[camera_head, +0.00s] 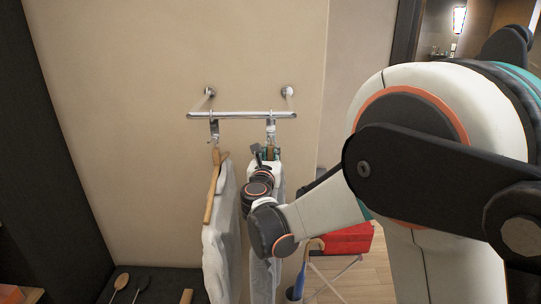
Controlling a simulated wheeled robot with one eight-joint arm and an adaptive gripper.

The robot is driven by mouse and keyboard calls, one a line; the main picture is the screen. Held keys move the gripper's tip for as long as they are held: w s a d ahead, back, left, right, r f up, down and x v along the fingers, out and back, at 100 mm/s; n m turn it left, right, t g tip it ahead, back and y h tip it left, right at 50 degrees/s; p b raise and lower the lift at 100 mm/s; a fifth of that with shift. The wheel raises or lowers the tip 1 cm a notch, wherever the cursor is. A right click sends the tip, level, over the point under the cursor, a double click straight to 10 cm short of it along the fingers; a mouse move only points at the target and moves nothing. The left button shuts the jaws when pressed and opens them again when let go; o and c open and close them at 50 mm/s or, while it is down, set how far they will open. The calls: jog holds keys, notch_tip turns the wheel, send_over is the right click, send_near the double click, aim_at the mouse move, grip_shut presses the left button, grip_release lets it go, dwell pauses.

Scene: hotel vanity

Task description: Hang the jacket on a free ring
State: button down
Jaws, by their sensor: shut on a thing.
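A metal rail (240,115) on the wall carries two hanging rings or clips, a left one (214,128) and a right one (270,130). A white garment (219,245) on a wooden hanger (213,192) hangs below the left one. My gripper (265,153) is just below the right ring, shut on the upper part of a second pale garment, which appears to be the jacket (262,280). The jacket hangs down behind my wrist, which hides much of it. I cannot tell whether its hanger hook is on the right ring.
A red case (346,240) rests on a folding stand at the lower right. A blue umbrella (299,278) stands in a holder close right of the jacket. A dark bench (160,284) with small long-handled items is at the lower left. The wall left of the rail is clear.

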jog(key=shift+f+b, duration=0.4)
jog(key=shift+b, duration=0.1)
dwell(0.6)
jog(key=c, duration=1.4)
grip_release()
